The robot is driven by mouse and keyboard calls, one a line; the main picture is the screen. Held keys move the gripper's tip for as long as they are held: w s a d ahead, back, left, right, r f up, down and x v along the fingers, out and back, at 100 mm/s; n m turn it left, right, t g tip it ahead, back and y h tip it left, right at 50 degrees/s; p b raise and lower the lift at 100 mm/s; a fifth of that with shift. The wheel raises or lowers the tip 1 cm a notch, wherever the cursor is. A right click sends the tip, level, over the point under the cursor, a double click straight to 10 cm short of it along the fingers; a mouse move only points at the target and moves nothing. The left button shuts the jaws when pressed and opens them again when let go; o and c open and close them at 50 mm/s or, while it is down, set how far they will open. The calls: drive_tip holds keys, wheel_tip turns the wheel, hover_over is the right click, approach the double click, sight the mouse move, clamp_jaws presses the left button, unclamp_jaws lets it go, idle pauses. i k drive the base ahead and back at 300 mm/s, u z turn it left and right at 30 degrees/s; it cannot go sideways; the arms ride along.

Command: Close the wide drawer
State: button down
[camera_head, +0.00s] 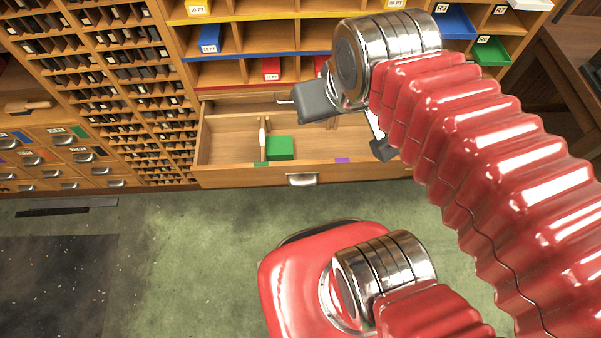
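The wide drawer (225,150) is pulled open below the shelves in the middle of the head view. Its wooden front has a metal cup handle (302,179). Inside are a green block (279,148) and a pale upright piece (263,140). My gripper (342,122) is over the right part of the open drawer, with grey parts showing on both sides of the metal wrist. I cannot tell whether it touches the drawer. The wrist and red sleeved arm hide the drawer's right end and much of the gripper.
Shelves above hold a blue bin (210,39) and a red bin (271,69). Type cases stand to the left, with small labelled drawers (66,171) low down. A dark mat (50,285) lies at the lower left.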

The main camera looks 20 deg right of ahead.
sight(227, 152)
drive_tip(key=u, duration=0.25)
drive_tip(key=k, duration=0.7)
drive_tip(key=u, duration=0.6)
drive_tip(key=k, duration=0.65)
drive_tip(key=u, duration=0.6)
drive_tip(key=i, duration=1.05)
drive_tip(key=z, duration=0.2)
